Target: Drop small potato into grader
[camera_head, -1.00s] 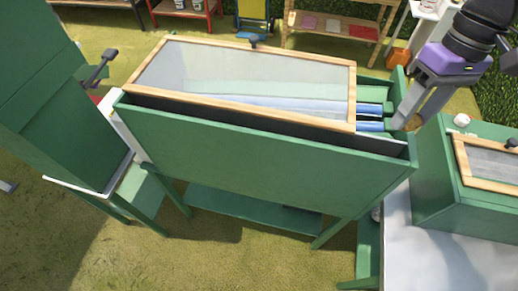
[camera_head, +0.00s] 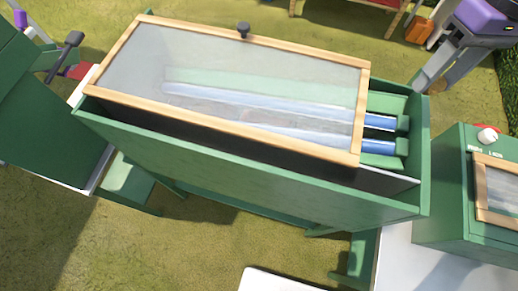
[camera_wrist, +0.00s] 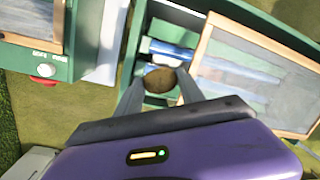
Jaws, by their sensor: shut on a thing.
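The grader (camera_head: 250,170) is a green machine with a wood-framed clear lid (camera_head: 225,70). Blue rollers (camera_head: 378,146) show at its uncovered right end. My gripper (camera_head: 424,80) is by the far right corner of the grader in the head view. In the wrist view my gripper (camera_wrist: 160,84) is shut on a small brown potato (camera_wrist: 160,79). There the potato appears in front of the grader's open end, with a blue roller (camera_wrist: 168,54) behind it. Its height above the rollers is hard to tell. The potato cannot be made out in the head view.
A green box with a white knob (camera_head: 487,136) and framed window stands on a white surface (camera_head: 405,250) at the right. Another green machine (camera_head: 45,130) stands at the left. A wooden bench (camera_head: 370,8) and an orange container (camera_head: 418,30) are at the back.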

